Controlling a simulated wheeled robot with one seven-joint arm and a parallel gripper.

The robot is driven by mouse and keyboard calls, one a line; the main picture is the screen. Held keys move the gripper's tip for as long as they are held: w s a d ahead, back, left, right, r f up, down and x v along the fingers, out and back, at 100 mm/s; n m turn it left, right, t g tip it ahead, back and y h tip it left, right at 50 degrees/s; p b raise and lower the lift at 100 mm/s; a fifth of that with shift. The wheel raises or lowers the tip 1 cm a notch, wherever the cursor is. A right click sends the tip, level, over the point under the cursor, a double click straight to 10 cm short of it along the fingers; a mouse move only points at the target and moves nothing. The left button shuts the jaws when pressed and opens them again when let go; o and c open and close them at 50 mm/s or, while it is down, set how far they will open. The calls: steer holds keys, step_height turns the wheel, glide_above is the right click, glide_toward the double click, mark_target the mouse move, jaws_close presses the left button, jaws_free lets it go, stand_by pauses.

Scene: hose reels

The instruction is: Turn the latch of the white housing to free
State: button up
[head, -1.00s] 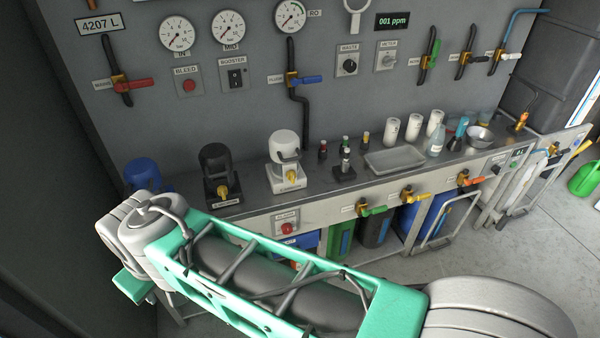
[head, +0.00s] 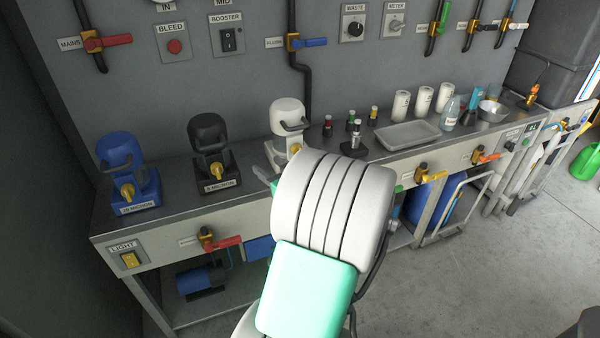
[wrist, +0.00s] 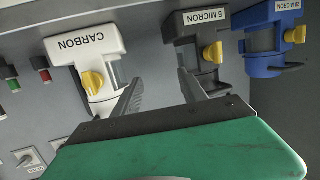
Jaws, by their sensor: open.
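The white housing (head: 287,116), labelled CARBON in the wrist view (wrist: 80,42), stands upright on the bench. Its yellow latch (wrist: 92,82) shows whole in the wrist view; in the head view the latch (head: 295,149) is partly covered by my arm. My gripper (wrist: 159,88) is open, with nothing between its dark fingers. In the wrist view it lies between the white housing and the black housing, and its left finger is close to the white one. I cannot tell whether that finger touches. In the head view my arm hides most of the gripper.
A black housing (head: 209,142) and a blue housing (head: 122,165), each with a yellow latch, stand left of the white one. Small bottles (head: 353,132) and a metal tray (head: 408,134) are to its right. The grey panel rises behind. The bench front between housings is clear.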

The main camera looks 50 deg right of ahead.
steer(key=s+d+m+h+b, duration=0.1)
steer(key=s+d+m+h, duration=0.2)
steer(key=s+d+h, duration=0.35)
steer(key=shift+y, duration=0.95)
steer(key=x, duration=0.2)
steer(key=d+x, duration=0.1)
steer(key=x, duration=0.2)
steer(key=p+x, duration=0.1)
steer(key=x, duration=0.1)
steer(key=shift+s+d+f, duration=0.15)
steer(key=shift+s+d, duration=0.1)
steer(key=shift+d, duration=0.05)
steer(key=shift+c, duration=0.3)
jaws_close()
